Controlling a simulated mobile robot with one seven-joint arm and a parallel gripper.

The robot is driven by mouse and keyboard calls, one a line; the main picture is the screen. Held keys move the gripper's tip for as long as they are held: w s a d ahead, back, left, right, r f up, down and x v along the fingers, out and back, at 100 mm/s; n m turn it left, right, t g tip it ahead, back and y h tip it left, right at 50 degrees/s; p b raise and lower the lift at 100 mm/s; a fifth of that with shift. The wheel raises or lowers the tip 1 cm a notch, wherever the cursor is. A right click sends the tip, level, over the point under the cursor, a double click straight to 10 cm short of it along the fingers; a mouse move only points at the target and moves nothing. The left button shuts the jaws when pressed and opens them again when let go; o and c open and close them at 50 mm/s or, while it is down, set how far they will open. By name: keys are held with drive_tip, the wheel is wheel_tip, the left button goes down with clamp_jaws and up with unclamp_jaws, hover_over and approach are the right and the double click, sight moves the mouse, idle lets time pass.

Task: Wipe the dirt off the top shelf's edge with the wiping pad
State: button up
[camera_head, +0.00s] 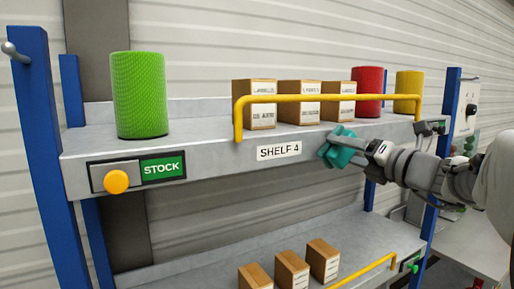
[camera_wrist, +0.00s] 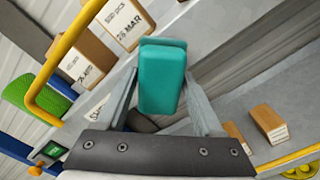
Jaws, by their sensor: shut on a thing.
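My gripper (camera_head: 356,153) is shut on the teal wiping pad (camera_head: 336,148), in front of the top shelf's edge (camera_head: 222,160). The pad is just right of the "SHELF 4" label (camera_head: 279,151) in the head view. In the wrist view the pad (camera_wrist: 162,80) sits between the two grey fingers of my gripper (camera_wrist: 165,104). I cannot tell whether the pad touches the edge. I see no clear dirt on the visible part of the edge; the pad and my gripper hide part of it.
A yellow rail (camera_head: 325,98) runs above the shelf's front, before several boxes (camera_head: 256,115). A green roll (camera_head: 139,95) stands at left, with red (camera_head: 368,85) and yellow (camera_head: 409,83) cylinders at right. A yellow button (camera_head: 116,181) projects from the edge. Boxes (camera_head: 291,270) stand below.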

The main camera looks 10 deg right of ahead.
drive_tip(key=shift+x, duration=0.9)
drive_tip(key=shift+w+d, duration=0.2)
drive_tip(key=shift+d, duration=0.45)
drive_tip(key=shift+w+d, duration=0.25)
drive_tip(key=shift+d, duration=0.35)
drive_tip(key=shift+w+d, duration=0.2)
drive_tip(key=shift+d, duration=0.45)
drive_tip(key=shift+a, duration=0.15)
drive_tip(key=shift+s+a, duration=0.25)
drive_tip(key=shift+a, duration=0.65)
drive_tip(key=shift+s+a, duration=0.3)
drive_tip(key=shift+a, duration=0.65)
drive_tip(key=shift+s, duration=0.1)
drive_tip(key=shift+v, duration=2.85)
